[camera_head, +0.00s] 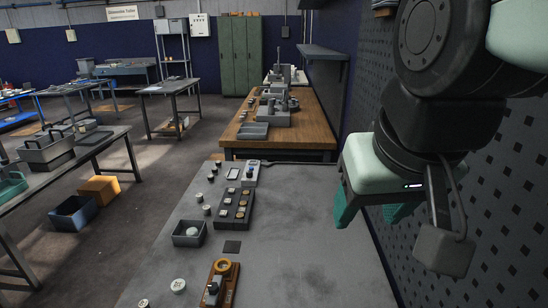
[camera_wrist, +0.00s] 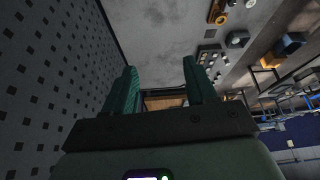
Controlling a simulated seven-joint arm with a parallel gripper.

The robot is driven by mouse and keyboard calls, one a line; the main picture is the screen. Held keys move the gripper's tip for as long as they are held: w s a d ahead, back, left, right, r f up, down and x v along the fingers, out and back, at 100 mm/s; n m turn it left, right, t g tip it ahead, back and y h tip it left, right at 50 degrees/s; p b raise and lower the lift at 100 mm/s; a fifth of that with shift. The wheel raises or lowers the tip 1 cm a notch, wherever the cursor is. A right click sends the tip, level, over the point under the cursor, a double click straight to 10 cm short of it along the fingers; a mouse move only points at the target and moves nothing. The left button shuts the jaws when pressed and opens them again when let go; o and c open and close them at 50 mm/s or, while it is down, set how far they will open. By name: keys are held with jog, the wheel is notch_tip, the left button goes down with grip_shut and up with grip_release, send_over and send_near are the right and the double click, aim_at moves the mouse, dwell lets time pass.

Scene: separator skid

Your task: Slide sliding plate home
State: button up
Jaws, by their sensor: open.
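My gripper (camera_head: 371,214) hangs at the right of the camera_head view, beside the dotted wall and above the right side of the grey table (camera_head: 300,235). Its two green fingers are apart and nothing is between them; they also show in the camera_wrist view (camera_wrist: 160,68). An orange-brown fixture with a ring (camera_head: 222,284) lies at the near edge of the table, far from my gripper, and also shows in the camera_wrist view (camera_wrist: 217,13). A small dark flat square (camera_head: 232,247) lies behind it. I cannot tell which part is the sliding plate.
A dark block with several round buttons (camera_head: 234,208), a small grey tray (camera_head: 189,233) and several small round parts stand along the table's left side. The middle and right of the tabletop are clear. The dotted wall (camera_head: 490,210) stands close on the right.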

jog(key=w+a+f+n+g, duration=0.2)
jog(key=w+a+f, duration=0.1)
jog(key=w+a, duration=0.5)
jog(key=n+g, duration=0.3)
jog(key=n, duration=0.3)
send_over(213, 286)
notch_tip(213, 286, down, 24)
notch_tip(213, 286, down, 10)
jog(key=shift+f, duration=0.1)
grip_shut()
